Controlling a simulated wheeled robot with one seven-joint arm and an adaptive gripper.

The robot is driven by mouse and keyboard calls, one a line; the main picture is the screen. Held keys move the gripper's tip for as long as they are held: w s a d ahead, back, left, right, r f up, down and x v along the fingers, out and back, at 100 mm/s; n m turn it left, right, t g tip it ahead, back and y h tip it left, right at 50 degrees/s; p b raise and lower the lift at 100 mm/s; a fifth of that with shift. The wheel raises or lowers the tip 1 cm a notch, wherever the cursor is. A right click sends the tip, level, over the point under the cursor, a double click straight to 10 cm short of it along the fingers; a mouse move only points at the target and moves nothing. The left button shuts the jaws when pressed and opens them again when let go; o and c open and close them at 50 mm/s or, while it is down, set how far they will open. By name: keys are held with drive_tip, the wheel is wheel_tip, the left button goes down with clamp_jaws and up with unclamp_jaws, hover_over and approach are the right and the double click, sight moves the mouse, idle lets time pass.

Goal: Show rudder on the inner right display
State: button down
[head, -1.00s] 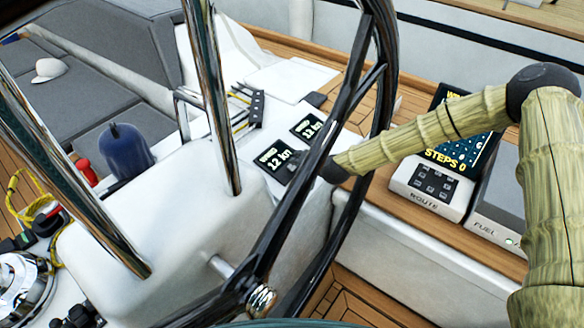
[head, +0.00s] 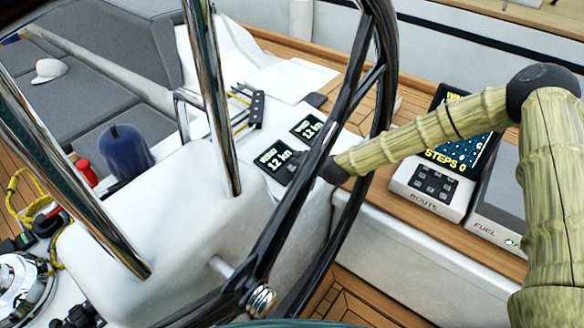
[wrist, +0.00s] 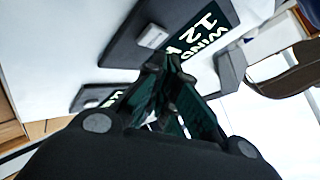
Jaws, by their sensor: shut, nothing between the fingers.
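Two small black displays sit on the white console in the head view. The nearer display (head: 274,167) reads WIND 12 kn, and the farther display (head: 306,128) reads 12 kn under a small header. My gripper (head: 296,163) is shut and empty at the right edge of the nearer display, partly hidden by the wheel. In the wrist view my fingertips (wrist: 168,62) point at the lower edge of a display (wrist: 190,32) reading WIND 12. A small pale button (wrist: 152,36) is on that display's edge. Another display (wrist: 98,97) is partly hidden by my gripper. Contact cannot be told.
The black steering wheel (head: 285,205) crosses in front of my gripper. A steel post (head: 212,90) stands left of the displays. A ROUTE keypad (head: 433,185) and a STEPS 0 screen (head: 452,150) lie beneath and right of my arm. A blue winch cover (head: 126,152) stands left.

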drive_tip(key=shift+f, duration=0.2)
drive_tip(key=shift+a+f+b, duration=0.1)
drive_tip(key=shift+f+b, duration=0.1)
drive_tip(key=shift+b, duration=0.3)
drive_tip(key=shift+w+a+f+b, duration=0.1)
drive_tip(key=shift+f+b, duration=0.35)
idle(0.7)
idle(0.3)
drive_tip(key=shift+d+r+p, duration=0.2)
drive_tip(key=shift+r+p, duration=0.2)
drive_tip(key=shift+r, duration=0.45)
drive_tip(key=shift+r, duration=0.1)
drive_tip(key=r, duration=0.1)
drive_tip(key=r+p, duration=0.1)
drive_tip(key=r, duration=0.1)
drive_tip(key=s+d+r+p, duration=0.1)
drive_tip(key=shift+r, duration=0.35)
drive_tip(key=shift+f, duration=0.1)
idle(0.6)
